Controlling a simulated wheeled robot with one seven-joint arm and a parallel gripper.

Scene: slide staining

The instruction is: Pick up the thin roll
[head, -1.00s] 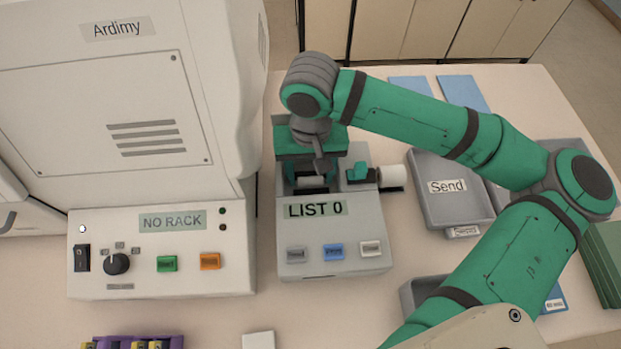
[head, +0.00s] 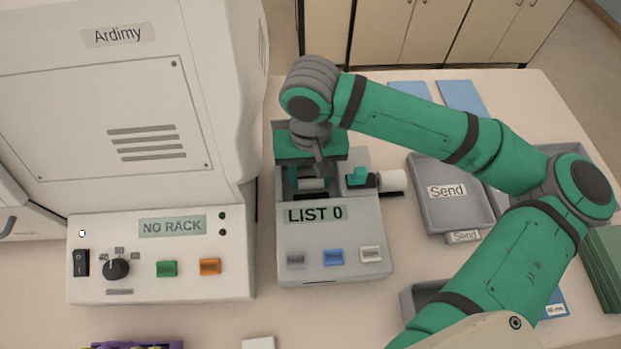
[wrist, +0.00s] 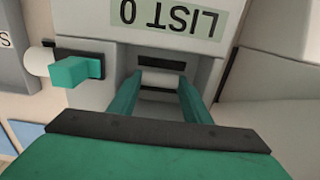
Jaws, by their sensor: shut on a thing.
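The label printer (head: 335,240) reads LIST 0 and stands mid-table, with an open bay at its back. A pale thin roll (head: 313,184) lies crosswise in that bay. It also shows in the wrist view (wrist: 160,97) as a light bar between my fingers. My gripper (head: 312,182) reaches down into the bay from above, its two teal fingers at the roll's ends, shut on it. My gripper hides part of the roll in the head view. A second, white roll (head: 391,181) sits on a holder at the printer's right side, beside a teal lever (head: 358,175).
A large white Ardimy machine (head: 150,150) stands close on the left. Grey trays, one marked Send (head: 448,190), lie to the right. A purple rack (head: 135,345) is at the front left edge. Blue sheets (head: 462,96) lie at the back.

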